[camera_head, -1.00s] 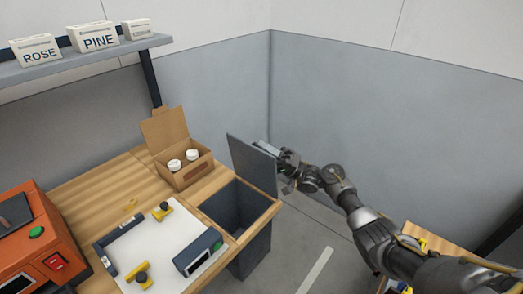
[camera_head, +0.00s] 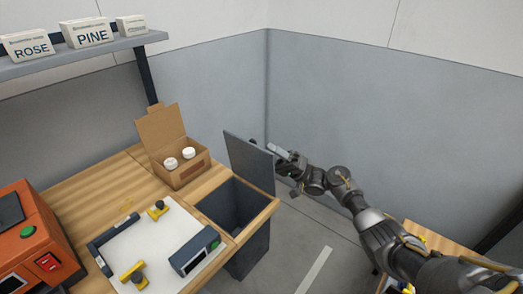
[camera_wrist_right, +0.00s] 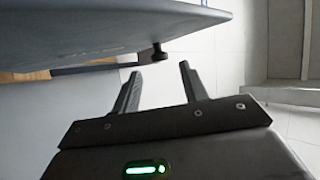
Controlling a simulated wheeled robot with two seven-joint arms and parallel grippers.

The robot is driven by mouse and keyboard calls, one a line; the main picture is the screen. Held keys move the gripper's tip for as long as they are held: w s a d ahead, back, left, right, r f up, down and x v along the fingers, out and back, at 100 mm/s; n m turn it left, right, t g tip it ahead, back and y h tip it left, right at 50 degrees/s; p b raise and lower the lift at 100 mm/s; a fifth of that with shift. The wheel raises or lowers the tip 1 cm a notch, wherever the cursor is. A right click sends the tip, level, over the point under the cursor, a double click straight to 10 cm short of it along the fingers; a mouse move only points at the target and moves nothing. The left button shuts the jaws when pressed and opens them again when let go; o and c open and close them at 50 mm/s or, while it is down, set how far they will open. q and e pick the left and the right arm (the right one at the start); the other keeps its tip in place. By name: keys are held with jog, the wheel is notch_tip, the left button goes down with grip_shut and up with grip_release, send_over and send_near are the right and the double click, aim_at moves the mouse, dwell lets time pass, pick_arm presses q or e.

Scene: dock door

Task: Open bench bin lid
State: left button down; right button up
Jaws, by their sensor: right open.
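The bench bin (camera_head: 245,225) is a dark grey box set into the right end of the wooden bench, and its inside shows from above. Its lid (camera_head: 248,161) is a grey panel standing raised, close to upright, at the bin's back edge. My right gripper (camera_head: 277,156) is just right of the lid, on its outer side, and holds nothing. In the right wrist view the gripper (camera_wrist_right: 158,80) has its two fingers apart. The lid's underside or face (camera_wrist_right: 110,30) fills the top there, with a small dark knob (camera_wrist_right: 159,52) beyond the fingers, apart from them. My left gripper is not in view.
An open cardboard box (camera_head: 180,172) with two white round items stands left of the lid. A white mat (camera_head: 150,245) with yellow-handled pieces and an orange machine (camera_head: 32,240) lie further left. A shelf (camera_head: 80,55) holds labelled boxes. Floor right of the bin is clear.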

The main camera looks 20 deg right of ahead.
jog(key=b+v, duration=0.2)
jog(key=v, duration=0.5)
jog(key=shift+f, duration=0.1)
